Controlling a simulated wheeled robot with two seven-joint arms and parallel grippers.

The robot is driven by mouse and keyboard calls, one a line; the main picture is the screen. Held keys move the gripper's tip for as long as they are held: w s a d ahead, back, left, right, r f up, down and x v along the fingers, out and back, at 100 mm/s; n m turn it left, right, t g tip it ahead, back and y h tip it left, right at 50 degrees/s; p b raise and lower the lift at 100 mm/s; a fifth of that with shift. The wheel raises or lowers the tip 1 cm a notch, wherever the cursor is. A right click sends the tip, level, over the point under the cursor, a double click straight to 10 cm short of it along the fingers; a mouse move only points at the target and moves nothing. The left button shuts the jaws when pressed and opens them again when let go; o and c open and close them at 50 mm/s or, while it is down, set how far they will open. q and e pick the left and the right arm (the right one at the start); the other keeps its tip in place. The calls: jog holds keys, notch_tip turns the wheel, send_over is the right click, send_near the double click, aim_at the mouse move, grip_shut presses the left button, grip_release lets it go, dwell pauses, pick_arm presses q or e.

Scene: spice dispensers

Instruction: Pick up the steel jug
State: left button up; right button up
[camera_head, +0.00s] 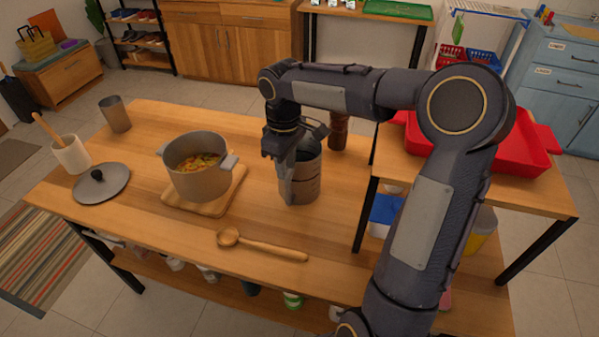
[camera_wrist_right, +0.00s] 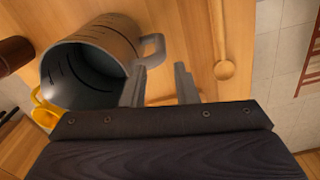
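The steel jug (camera_head: 306,180) is a grey metal cylinder standing upright on the wooden table, right of the pot. My right gripper (camera_head: 287,185) is lowered at the jug's near left side and hides part of it. In the right wrist view the jug (camera_wrist_right: 108,38) shows its open mouth, dark marks inside and a handle (camera_wrist_right: 153,48). There the two fingers (camera_wrist_right: 160,68) are apart, with the handle close by the left fingertip. Nothing is visibly clamped. I cannot tell whether a finger touches the jug. My left gripper is not in view.
A pot of food (camera_head: 198,181) stands on a wooden board (camera_head: 213,207) left of the jug. A wooden spoon (camera_head: 262,246) lies in front. A brown grinder (camera_head: 338,130) stands close behind the jug. A lid (camera_head: 102,187), a grey cup (camera_head: 115,115) and a white utensil holder (camera_head: 71,155) are at left.

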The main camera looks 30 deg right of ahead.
aim_at(287, 184)
notch_tip(287, 184, down, 7)
jog(key=shift+s+f, duration=0.1)
jog(key=shift+f, duration=0.05)
jog(key=shift+c, duration=0.5)
grip_shut()
dwell(1.0)
